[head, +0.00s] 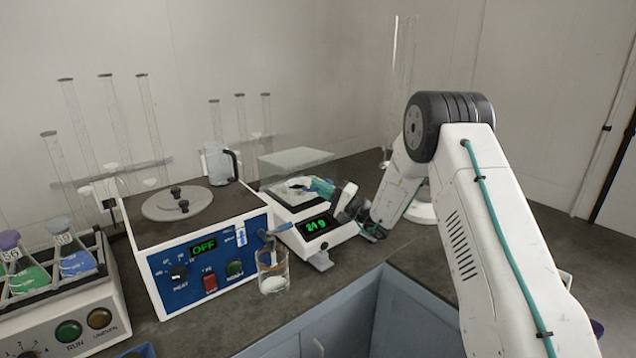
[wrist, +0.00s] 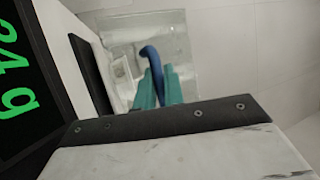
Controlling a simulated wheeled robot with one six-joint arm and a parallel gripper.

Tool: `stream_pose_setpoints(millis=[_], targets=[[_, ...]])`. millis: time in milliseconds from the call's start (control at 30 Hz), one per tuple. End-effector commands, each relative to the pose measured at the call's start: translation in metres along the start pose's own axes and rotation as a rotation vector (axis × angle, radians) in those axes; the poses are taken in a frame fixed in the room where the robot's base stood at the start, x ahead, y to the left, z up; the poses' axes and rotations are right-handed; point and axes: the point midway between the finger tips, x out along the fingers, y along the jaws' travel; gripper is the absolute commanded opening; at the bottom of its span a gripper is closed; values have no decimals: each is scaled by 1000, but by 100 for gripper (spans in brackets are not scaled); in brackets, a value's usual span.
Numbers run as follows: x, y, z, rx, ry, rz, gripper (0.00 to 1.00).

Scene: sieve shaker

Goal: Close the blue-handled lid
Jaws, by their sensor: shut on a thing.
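The lid is a clear glass pane (head: 296,157) at the back of the white balance (head: 338,236), raised above its pan area in the head view. In the wrist view the clear pane (wrist: 176,28) lies behind the curved blue handle (wrist: 152,58). My gripper (head: 312,185) is over the balance's top. Its teal fingertips (wrist: 157,88) are shut on the blue handle in the wrist view. The handle is mostly hidden by the fingers in the head view. How far the lid is tilted is hard to tell.
A blue-fronted heater box (head: 215,251) reading OFF stands left of the balance. A glass beaker (head: 273,273) with a blue-handled tool stands in front. A clear jug (head: 216,163) is behind. A flask rack (head: 55,275) is far left. The right counter is mostly clear.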

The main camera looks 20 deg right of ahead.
Motion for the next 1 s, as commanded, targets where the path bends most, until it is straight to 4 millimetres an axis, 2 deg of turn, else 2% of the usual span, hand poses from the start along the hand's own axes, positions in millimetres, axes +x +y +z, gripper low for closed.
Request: stream_pose_setpoints(millis=[400,433,467,800,867,1000], targets=[[-2,2,1,5,0,3,0],[-2,2,1,5,0,2,19],[-2,2,1,4,0,2,20],[-3,3,0,3,1,4,20],[-8,3,0,4,2,4,20],[-29,2,-1,4,5,4,20]])
